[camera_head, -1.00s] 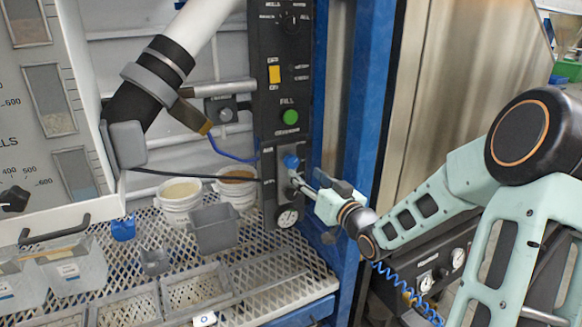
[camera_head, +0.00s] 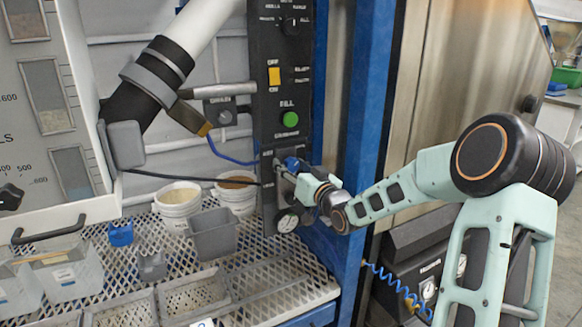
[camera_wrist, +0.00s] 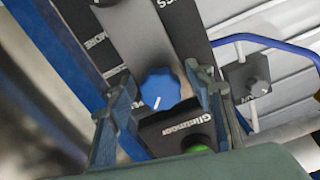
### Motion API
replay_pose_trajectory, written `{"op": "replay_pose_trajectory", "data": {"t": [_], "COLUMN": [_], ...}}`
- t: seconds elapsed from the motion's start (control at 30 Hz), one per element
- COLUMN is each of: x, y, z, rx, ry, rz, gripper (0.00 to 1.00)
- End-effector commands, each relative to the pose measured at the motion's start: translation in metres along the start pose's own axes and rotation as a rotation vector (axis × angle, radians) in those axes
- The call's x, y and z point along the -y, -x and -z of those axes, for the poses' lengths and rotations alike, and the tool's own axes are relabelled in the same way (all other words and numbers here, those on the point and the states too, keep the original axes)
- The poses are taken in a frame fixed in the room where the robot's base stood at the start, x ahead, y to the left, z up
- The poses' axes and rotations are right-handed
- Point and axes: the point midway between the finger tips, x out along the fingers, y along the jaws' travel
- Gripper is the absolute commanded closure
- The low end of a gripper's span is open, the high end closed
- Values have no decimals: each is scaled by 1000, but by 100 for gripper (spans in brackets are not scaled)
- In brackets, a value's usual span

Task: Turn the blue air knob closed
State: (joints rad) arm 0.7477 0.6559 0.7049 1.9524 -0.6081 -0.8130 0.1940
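The blue air knob (camera_wrist: 160,90) has a white pointer line and sits on a grey plate. In the wrist view it shows between the two fingers of my open gripper (camera_wrist: 150,92), with a gap on each side. In the head view the knob (camera_head: 291,162) is low on the black control panel (camera_head: 268,100), partly hidden by my gripper (camera_head: 288,174), which is right at the panel. I cannot tell how far the fingertips reach around the knob.
A green button (camera_head: 290,119) and a yellow switch (camera_head: 274,75) are above the knob, and a pressure gauge (camera_head: 287,221) is below. A blue post (camera_head: 366,110) stands close on the right. White tubs and a grey bin (camera_head: 214,235) stand on the mesh shelf at left.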

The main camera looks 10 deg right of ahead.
Motion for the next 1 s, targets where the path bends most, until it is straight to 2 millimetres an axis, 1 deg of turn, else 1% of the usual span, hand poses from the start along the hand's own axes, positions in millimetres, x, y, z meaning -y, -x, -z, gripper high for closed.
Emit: {"op": "replay_pose_trajectory", "data": {"t": [0.03,0.33,0.67,0.87,1.0], "x": [0,0,0,1,2], "y": [0,0,0,0,0], "z": [0,0,2,3,3], "rx": [0,0,0,2,2], "ry": [0,1,-51,-170,-291], "rz": [0,0,0,0,0], "gripper": [60,92,93,93,93]}}
